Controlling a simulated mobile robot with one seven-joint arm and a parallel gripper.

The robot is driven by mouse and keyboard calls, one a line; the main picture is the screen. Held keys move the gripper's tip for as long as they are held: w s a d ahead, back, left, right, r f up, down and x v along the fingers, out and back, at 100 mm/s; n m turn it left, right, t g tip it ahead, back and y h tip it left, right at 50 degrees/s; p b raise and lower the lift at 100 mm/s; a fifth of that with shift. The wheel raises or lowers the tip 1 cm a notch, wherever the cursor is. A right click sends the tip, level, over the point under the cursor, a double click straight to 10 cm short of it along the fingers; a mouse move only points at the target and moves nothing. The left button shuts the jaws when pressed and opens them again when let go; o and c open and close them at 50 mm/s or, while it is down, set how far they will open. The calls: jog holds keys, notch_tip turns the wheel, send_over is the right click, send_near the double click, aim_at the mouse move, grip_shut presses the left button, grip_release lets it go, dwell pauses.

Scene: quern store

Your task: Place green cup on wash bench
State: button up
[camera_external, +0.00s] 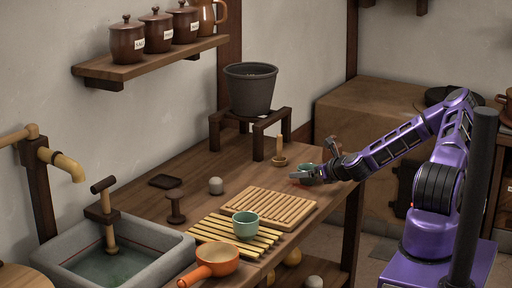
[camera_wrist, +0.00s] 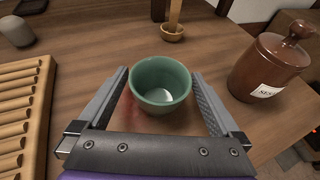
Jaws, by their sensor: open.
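A green cup (camera_wrist: 160,84) stands upright on the wooden bench (camera_wrist: 95,45), between the two fingers of my open gripper (camera_wrist: 160,75) in the wrist view. The fingers flank it, and I cannot tell whether either touches it. In the external view my gripper (camera_external: 302,174) is low over the far right part of the bench (camera_external: 150,202), and a bit of the green cup (camera_external: 304,167) shows there, mostly hidden. Another green cup (camera_external: 245,224) stands on a yellow slatted mat (camera_external: 210,231) near the front of the bench.
A stone sink (camera_external: 165,258) with water is at the front left. A ribbed board (camera_external: 268,206), grey stone (camera_external: 216,185), small bowl (camera_external: 279,162) and orange pan (camera_external: 217,259) stand on the bench. A brown labelled jar (camera_wrist: 270,68) is close to the right finger. A pot stand (camera_external: 250,125) is behind.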

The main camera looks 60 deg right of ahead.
jog(key=shift+r, duration=0.1)
jog(key=shift+s+r, duration=0.15)
jog(key=shift+s, duration=0.05)
jog(key=p+v, duration=0.2)
jog(key=v, duration=0.9)
jog(key=shift+s+a+r, duration=0.1)
jog(key=shift+s+a, duration=0.1)
